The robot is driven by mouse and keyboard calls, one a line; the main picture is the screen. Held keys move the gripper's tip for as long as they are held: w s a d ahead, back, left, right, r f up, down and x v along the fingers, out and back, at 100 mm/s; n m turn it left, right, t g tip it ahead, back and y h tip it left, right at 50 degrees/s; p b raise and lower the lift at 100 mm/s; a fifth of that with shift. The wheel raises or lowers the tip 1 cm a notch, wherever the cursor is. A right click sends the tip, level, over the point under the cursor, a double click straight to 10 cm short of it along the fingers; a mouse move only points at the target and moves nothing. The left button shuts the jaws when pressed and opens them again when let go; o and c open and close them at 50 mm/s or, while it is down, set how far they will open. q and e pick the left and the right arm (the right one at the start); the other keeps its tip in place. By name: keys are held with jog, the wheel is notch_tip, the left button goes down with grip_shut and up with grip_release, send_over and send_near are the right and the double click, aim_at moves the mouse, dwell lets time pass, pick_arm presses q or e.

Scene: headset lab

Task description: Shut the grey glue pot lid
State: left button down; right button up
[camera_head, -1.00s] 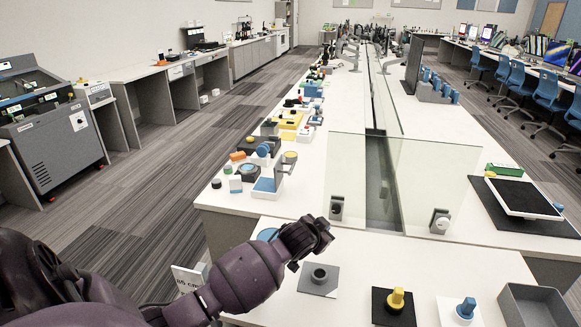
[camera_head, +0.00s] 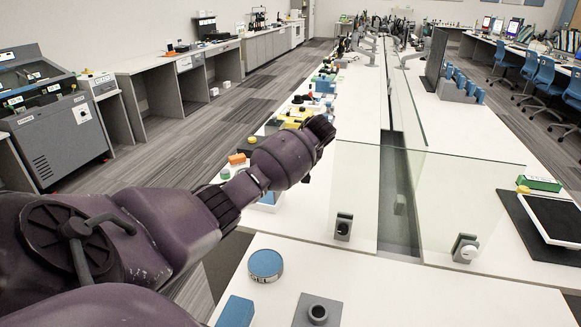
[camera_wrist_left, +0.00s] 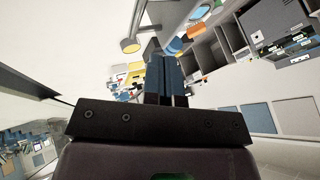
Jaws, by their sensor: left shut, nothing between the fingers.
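My left gripper (camera_wrist_left: 166,68) shows in the left wrist view with its dark fingers together and nothing between them. In the head view my left arm reaches from the left over the long bench, and its dark end (camera_head: 322,128) hides part of the bench row. I cannot single out the grey glue pot or its lid with certainty. My right gripper is not in view.
Clear upright panels (camera_head: 355,195) stand on the bench right of my left arm. A round tin with a blue top (camera_head: 265,264) and a blue block (camera_head: 235,312) are on the near table. Many small coloured items line the bench's left edge. The near table's middle is clear.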

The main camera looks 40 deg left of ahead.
pick_arm(q)
jog(key=b+x, duration=0.1)
jog(key=x, duration=0.2)
jog(key=shift+a+f, duration=0.25)
jog(key=shift+f, duration=0.1)
jog(key=b+x, duration=0.2)
jog(key=x, duration=0.4)
jog(key=shift+w+a, duration=0.15)
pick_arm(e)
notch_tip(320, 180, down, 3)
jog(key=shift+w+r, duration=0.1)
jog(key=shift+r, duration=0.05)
pick_arm(q)
jog(key=shift+r, duration=0.1)
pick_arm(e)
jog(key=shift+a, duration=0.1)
